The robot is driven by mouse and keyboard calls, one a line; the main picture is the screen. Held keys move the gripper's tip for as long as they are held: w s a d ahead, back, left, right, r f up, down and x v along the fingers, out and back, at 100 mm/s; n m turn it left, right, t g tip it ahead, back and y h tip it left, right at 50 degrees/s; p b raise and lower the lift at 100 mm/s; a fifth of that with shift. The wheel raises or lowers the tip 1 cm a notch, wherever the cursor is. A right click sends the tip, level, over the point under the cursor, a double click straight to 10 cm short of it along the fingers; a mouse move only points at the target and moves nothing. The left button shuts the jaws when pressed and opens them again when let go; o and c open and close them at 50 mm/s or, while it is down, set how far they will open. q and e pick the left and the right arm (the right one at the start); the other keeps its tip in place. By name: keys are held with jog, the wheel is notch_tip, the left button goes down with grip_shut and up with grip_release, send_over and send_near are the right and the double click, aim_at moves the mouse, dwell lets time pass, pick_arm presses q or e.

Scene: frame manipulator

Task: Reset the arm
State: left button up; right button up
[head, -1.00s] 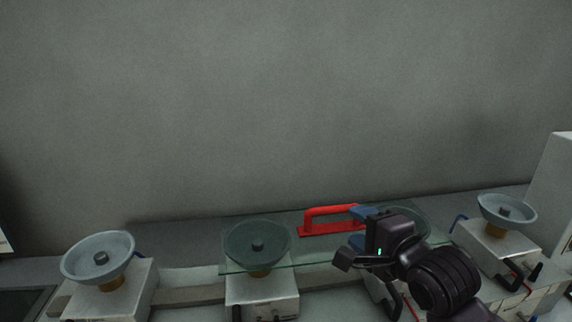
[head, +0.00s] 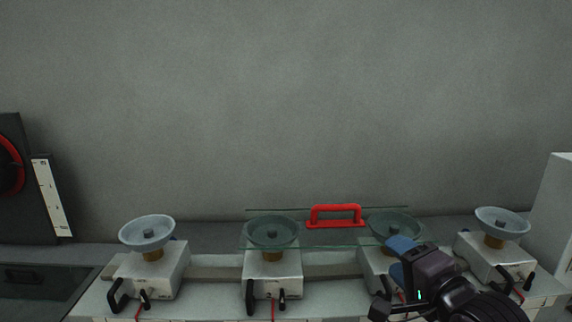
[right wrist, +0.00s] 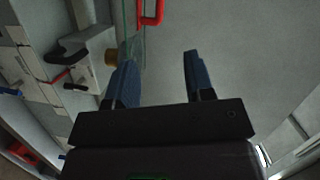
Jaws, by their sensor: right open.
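My right gripper (head: 398,258) is at the lower right of the head view, in front of the third white device from the left. In the right wrist view its two blue fingers (right wrist: 158,75) stand apart with nothing between them. A red handle (head: 336,215) sits on a clear glass plate (head: 325,238) that lies across the two middle devices. The handle also shows at the top of the right wrist view (right wrist: 151,14), apart from the fingers. My left gripper is not in view.
Several white devices with round bowls stand in a row on the bench, among them a left one (head: 148,270) and a right one (head: 495,255). A grey wall (head: 290,100) rises behind. A dark panel with a red ring (head: 25,180) stands at the far left.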

jog(key=d+f+n+h, duration=0.1)
jog(key=d+f+n, duration=0.1)
jog(key=f+n, duration=0.6)
jog(key=d+f+n+h, duration=0.25)
jog(key=f+n, duration=0.35)
jog(key=f, duration=0.5)
pick_arm(q)
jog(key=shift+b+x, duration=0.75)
jog(key=shift+b, duration=0.25)
pick_arm(e)
jog(key=s+d+f+g, duration=0.2)
jog(key=s+f, duration=0.7)
jog(key=f, duration=0.1)
jog(key=s+d+f+g+h, duration=0.1)
jog(key=s+d+f+g, duration=0.1)
jog(key=s+f, duration=0.7)
jog(key=shift+f+m, duration=0.4)
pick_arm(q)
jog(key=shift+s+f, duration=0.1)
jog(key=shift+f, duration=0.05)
pick_arm(e)
jog(key=shift+w+a+h, duration=0.1)
jog(key=shift+h, duration=0.15)
jog(key=shift+c, duration=0.4)
